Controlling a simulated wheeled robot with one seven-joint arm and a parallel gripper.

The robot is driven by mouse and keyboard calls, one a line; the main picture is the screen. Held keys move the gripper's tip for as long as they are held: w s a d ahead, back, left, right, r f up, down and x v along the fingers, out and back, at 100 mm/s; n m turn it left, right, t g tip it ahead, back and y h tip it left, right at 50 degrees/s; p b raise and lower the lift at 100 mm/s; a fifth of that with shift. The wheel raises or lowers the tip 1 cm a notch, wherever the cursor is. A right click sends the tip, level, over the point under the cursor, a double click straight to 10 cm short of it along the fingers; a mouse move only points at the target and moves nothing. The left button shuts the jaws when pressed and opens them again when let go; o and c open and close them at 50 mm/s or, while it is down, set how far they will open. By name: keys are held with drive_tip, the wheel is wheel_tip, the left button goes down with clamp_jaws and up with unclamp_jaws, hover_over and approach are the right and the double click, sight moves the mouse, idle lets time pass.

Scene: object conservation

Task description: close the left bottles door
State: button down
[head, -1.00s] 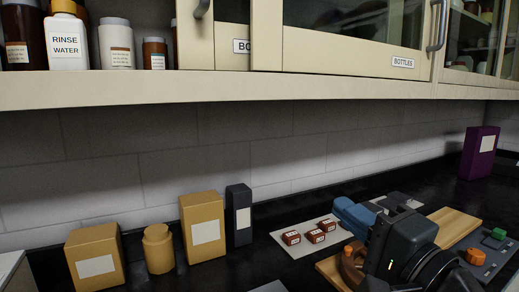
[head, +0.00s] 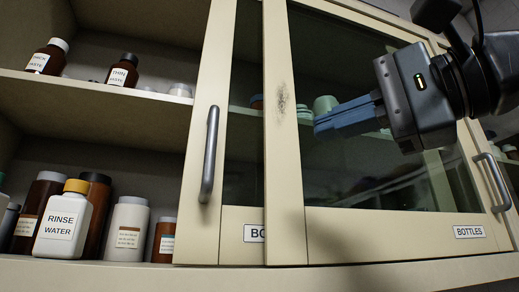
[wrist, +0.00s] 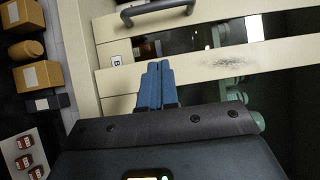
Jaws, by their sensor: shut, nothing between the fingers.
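The left bottles door (head: 202,235) is a cream-framed sliding glass door, partly behind the right bottles door (head: 285,225). The left part of the cabinet stands open beside it. Its grey bar handle (head: 209,155) is on its left frame and also shows at the top of the wrist view (wrist: 158,10). My gripper (head: 318,128) is in front of the right door's glass, to the right of the handle and apart from it. Its blue fingers are together and empty, which the wrist view (wrist: 159,64) also shows.
A rinse water bottle (head: 64,222) and several brown and white bottles stand on the open left shelves. The right door has its own handle (head: 492,182) at its right.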

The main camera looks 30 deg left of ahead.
drive_tip(key=s+a+r+p, duration=0.1)
drive_tip(key=a+p, duration=0.2)
drive_tip(key=a, duration=1)
drive_tip(key=shift+s, duration=0.4)
drive_tip(key=shift+s, duration=0.1)
